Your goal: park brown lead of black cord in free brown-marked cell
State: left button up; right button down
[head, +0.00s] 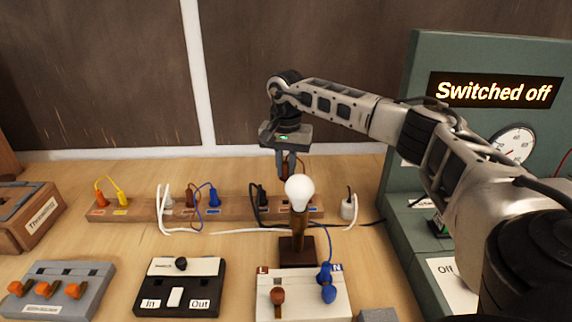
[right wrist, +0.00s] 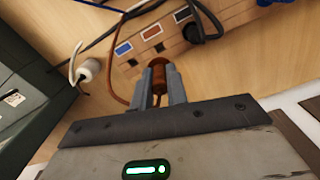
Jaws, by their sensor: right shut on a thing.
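My right gripper (head: 288,172) is shut on a brown lead plug (right wrist: 158,77) at the back of the table, behind the lamp bulb. In the right wrist view the plug is between the two fingers (right wrist: 160,82), and a thin brown wire (right wrist: 116,85) curves away beside it. I cannot tell whether the plug is in a cell. A black plug and cord (head: 260,200) are on the strip. My left gripper is out of view.
The lamp (head: 299,192) stands just in front of the gripper. Yellow (head: 112,196), brown (head: 190,196) and blue (head: 214,197) plugs stand in the strip further left. A white plug (head: 348,208) is at right, near the green panel (head: 398,190). The terminal block (head: 330,305) is in front.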

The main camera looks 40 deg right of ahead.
aim_at(286, 177)
jog(key=shift+f, duration=0.15)
jog(key=shift+f, duration=0.95)
notch_tip(286, 177, down, 2)
jog(key=shift+f+b, duration=0.2)
jog(key=shift+b, duration=0.8)
jog(key=shift+f+b, duration=0.45)
jog(key=shift+f, duration=0.4)
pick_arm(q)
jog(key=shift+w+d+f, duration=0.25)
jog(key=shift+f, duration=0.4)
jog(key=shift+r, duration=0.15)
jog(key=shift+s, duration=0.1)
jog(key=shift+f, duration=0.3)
pick_arm(e)
jog(key=shift+f, duration=0.55)
jog(key=c, duration=1.3)
grip_release()
